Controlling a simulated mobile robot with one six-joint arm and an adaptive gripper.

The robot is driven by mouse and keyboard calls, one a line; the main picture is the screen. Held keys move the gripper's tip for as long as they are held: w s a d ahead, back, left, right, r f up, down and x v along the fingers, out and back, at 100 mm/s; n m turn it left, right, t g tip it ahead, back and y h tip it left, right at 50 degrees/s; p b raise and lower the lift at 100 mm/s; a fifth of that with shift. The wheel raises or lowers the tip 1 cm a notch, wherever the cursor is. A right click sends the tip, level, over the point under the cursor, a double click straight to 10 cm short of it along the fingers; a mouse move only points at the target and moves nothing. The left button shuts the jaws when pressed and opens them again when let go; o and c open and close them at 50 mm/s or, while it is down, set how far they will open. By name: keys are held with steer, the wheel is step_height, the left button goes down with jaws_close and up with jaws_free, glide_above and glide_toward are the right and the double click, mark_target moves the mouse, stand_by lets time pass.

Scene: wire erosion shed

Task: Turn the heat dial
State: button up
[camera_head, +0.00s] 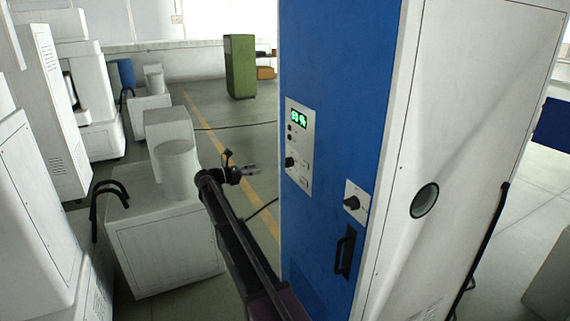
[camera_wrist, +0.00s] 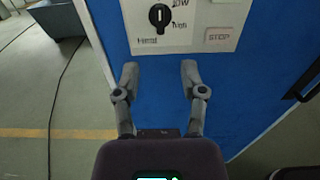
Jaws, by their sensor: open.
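A black rotary dial (camera_wrist: 159,17) sits on a pale control panel (camera_wrist: 225,17) at the top of the wrist view. Its light pointer mark stands about vertical, and the small lettering around it is hard to read. In the head view a matching black knob (camera_head: 290,162) is on the left panel of the blue cabinet, below a green display (camera_head: 298,118). My gripper (camera_wrist: 160,75) is open and empty, its two fingers spread below the dial and apart from it. In the head view my gripper (camera_head: 250,170) is left of the panel.
A second black knob (camera_head: 352,203) and a black handle (camera_head: 344,250) are on the blue cabinet door (camera_head: 335,100). A STOP button (camera_wrist: 222,37) is right of the dial. White machines (camera_head: 165,240) stand at left, with open floor beyond.

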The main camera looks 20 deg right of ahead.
mark_target(286, 162)
steer(key=shift+d, duration=0.1)
steer(key=d, duration=1.3)
steer(key=shift+w+d, duration=0.25)
steer(key=shift+d, duration=0.05)
